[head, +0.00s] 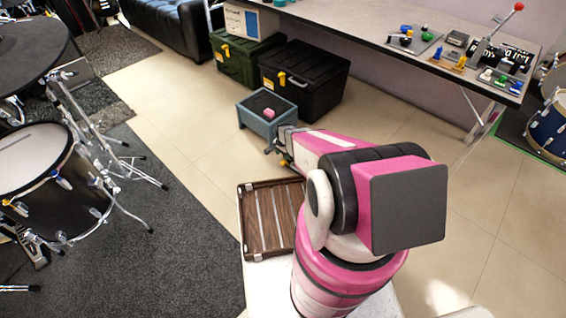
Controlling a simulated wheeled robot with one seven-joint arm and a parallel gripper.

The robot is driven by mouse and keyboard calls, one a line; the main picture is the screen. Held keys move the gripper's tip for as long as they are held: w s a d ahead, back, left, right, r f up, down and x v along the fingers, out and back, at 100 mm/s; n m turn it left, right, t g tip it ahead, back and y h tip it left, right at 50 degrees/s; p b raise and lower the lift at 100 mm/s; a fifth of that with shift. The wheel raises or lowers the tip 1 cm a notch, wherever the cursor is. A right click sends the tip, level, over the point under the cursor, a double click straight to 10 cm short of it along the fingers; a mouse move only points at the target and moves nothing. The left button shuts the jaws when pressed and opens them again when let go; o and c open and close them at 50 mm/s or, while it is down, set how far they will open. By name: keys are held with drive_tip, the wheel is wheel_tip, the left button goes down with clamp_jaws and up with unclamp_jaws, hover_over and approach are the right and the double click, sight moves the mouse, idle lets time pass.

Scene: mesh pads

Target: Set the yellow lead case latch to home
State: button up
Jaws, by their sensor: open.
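Two lidded cases stand on the floor under the long table. The green case (238,66) has a yellow latch (225,51) on its front. The black case (315,94) beside it has a yellow latch (282,79) near its left front. I cannot tell which is the lead case, nor the exact setting of either latch. My gripper (271,149) is open, low beside the blue-grey bin and well in front of the cases. My arm hides part of the gripper, and I see nothing between its fingers.
The blue-grey bin (253,120) stands before the black case with a small pink block (268,112) in it. A slatted wooden tray (259,243) lies near my base. The table (385,27) bears several small parts at right. Drums (38,170) stand left; tiled floor between is clear.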

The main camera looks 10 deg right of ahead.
sight(282, 163)
wheel_tip(282, 163, down, 7)
drive_tip(key=shift+r, duration=0.1)
